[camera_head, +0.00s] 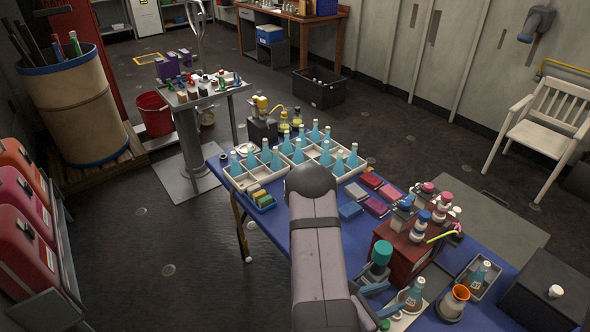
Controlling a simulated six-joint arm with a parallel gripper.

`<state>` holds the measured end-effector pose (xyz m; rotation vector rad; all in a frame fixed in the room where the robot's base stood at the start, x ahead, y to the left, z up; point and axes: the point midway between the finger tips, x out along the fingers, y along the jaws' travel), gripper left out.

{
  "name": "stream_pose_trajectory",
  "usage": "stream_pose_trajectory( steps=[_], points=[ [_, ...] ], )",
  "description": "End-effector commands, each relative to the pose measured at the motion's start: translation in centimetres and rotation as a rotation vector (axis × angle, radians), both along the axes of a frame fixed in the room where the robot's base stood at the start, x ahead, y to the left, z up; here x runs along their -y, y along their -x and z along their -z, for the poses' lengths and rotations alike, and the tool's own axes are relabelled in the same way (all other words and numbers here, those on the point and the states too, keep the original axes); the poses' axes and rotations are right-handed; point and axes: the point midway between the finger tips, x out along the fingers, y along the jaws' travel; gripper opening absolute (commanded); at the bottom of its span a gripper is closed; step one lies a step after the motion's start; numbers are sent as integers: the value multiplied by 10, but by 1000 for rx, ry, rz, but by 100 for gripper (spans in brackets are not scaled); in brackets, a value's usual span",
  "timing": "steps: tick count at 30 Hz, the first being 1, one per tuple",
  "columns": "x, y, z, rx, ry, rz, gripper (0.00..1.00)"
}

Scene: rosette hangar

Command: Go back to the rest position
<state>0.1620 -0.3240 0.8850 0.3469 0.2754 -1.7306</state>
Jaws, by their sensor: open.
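My arm's grey link (318,250) rises from the bottom middle to a dark round joint (311,180) over the blue table (273,222). My gripper (391,298) shows low at the right of the link, with two blue fingers apart. It is open, and nothing shows held between the fingers. A flask with brown contents (412,296) stands just right of the fingertips; I cannot tell whether they touch it. A teal-capped bottle (381,254) stands just behind the gripper. The link hides the gripper's base and part of the table.
A dark red rack (398,251) with capped bottles stands behind the gripper. An orange-rimmed jar (453,301), a tray with a flask (478,279) and a black box (545,288) are to the right. White crates of blue flasks (285,165) fill the far end.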

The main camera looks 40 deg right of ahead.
Motion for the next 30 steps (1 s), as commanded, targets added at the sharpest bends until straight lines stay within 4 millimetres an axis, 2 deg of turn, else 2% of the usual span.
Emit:
stream_pose_trajectory(
  steps=[5,8,11,14,19,23,26,30],
  points=[
    [1,0,-26,38,51,76,42],
    [-2,2,-50,89,96,168,42],
    [-13,6,-76,171,133,294,42],
    [-33,10,-97,277,149,437,42],
    [-83,10,-113,485,104,685,42],
    [-132,0,-103,613,-24,859,42],
    [-174,-17,-92,690,-175,964,42],
    [-232,-51,-85,800,-407,1077,42]
  ],
)
